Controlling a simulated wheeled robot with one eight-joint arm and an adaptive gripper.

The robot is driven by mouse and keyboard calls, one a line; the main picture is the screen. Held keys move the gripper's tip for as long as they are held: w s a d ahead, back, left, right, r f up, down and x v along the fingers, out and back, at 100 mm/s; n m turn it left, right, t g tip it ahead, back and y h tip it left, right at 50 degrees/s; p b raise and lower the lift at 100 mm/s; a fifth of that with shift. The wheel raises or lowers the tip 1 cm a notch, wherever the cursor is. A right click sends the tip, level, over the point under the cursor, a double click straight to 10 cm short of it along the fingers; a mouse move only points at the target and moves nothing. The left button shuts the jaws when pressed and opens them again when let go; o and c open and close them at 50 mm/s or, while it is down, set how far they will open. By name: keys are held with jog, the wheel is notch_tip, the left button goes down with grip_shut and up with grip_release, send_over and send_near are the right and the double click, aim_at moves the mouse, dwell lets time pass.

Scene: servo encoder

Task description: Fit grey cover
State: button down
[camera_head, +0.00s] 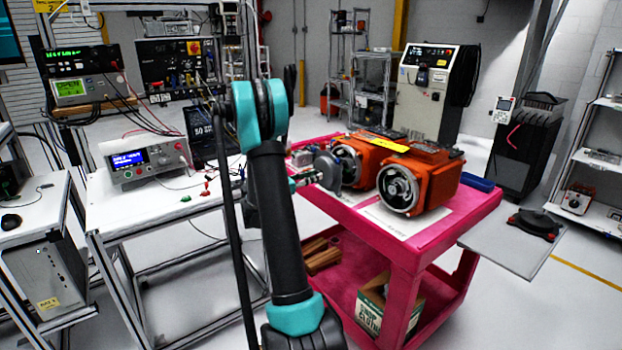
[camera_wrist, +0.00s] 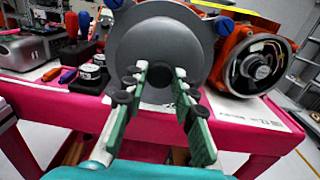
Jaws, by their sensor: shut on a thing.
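The grey cover (camera_wrist: 160,45) is a round disc that fills the upper middle of the wrist view. Blue knobs (camera_wrist: 224,27) show around its edge. My gripper (camera_wrist: 160,85) is shut on the grey cover, with its green, black-padded fingers at the cover's lower middle. In the head view the cover (camera_head: 327,171) is upright, in front of the left orange motor (camera_head: 372,152). I cannot tell whether it touches the motor. The right orange motor (camera_head: 430,182) has an open round end with inner parts showing. The cover hides much of the left motor's end in the wrist view.
Both motors stand on a pink cart (camera_head: 462,212). Small tools and black parts (camera_wrist: 92,72) lie on its top at the left in the wrist view. A blue tray (camera_head: 477,183) is at the cart's right. A white bench (camera_head: 150,200) with instruments stands left.

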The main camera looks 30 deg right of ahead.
aim_at(322, 172)
jog(key=shift+w+d, duration=0.15)
jog(key=shift+d, duration=1.5)
jog(key=shift+w+d, duration=0.15)
jog(key=shift+d, duration=1.45)
jog(key=shift+r, duration=0.1)
jog(key=shift+d, duration=0.5)
jog(key=c, duration=1.1)
grip_release()
jog(key=shift+c, duration=0.2)
jog(key=shift+c, duration=0.4)
jog(key=shift+a, duration=0.1)
